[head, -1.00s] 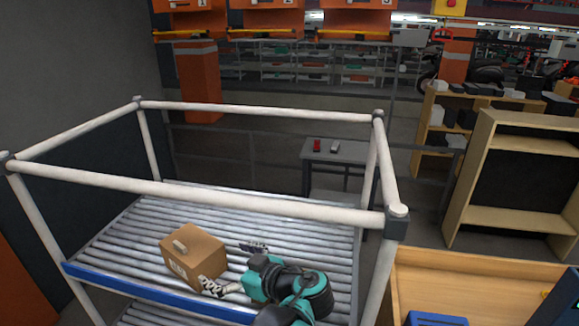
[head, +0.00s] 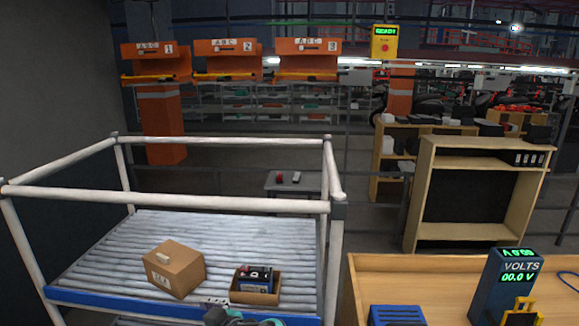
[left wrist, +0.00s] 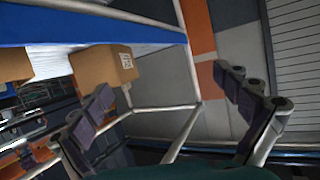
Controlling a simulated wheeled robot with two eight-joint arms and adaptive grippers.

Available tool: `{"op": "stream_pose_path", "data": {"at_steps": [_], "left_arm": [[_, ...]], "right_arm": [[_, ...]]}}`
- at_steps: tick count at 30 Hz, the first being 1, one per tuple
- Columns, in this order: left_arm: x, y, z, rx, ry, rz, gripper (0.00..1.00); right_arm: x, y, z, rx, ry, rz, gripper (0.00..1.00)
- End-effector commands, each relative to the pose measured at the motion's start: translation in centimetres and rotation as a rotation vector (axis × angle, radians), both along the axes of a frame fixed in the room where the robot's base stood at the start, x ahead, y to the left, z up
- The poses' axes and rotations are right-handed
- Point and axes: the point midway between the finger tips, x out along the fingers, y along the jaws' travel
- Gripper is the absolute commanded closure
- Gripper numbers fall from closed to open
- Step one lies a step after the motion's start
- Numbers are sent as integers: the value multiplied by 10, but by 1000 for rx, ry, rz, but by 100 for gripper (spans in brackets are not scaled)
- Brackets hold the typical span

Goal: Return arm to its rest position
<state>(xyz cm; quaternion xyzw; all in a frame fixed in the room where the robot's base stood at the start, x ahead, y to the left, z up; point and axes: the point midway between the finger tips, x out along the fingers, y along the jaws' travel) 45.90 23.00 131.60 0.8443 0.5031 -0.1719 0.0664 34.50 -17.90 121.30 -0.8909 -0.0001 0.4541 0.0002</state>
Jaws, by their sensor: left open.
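My left gripper (left wrist: 165,112) is open and empty in the left wrist view, its two fingers spread wide with nothing between them. The arm is clear of the boxes. The slat conveyor (head: 225,232) carries a closed cardboard box (head: 176,272) and, to its right, a small open box (head: 255,298) with a blue and black device (head: 257,279) in it. My right gripper is not in view.
A white tubular frame (head: 200,201) surrounds the conveyor. A wooden bench (head: 420,280) at the right holds a blue voltage meter (head: 503,285) and a blue item (head: 396,316). Shelves (head: 428,200) and a grey table (head: 290,190) stand behind.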

Motion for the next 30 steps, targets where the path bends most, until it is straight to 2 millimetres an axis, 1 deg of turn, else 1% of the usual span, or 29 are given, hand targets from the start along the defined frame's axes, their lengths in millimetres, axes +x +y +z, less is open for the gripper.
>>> {"op": "stream_pose_path", "data": {"at_steps": [1,5,8,11,14,15,17,18,20,21,24,27,30], "left_arm": [[-2,3,-11,-11,28,-12,0],[-11,8,-34,-47,120,-57,0],[-20,12,-58,-83,204,-107,0],[-31,15,-86,-131,299,-176,0],[-45,13,-120,-186,392,-269,0],[-52,12,-134,-210,427,-315,0],[-63,8,-159,-250,478,-395,0],[-71,4,-177,-278,509,-459,0],[-84,-4,-205,-318,542,-569,0],[-91,-11,-223,-340,555,-647,0],[-105,-30,-253,-369,546,-820,0],[-111,-43,-267,-371,516,-934,0],[-113,-50,-272,-363,495,-993,0]], "right_arm": [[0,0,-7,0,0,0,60],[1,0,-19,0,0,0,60],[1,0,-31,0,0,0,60],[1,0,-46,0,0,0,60],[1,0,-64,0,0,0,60],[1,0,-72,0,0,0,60],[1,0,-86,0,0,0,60],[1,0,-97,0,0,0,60],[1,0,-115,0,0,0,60],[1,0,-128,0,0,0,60],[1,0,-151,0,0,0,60],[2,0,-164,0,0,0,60],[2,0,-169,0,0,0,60]]}}
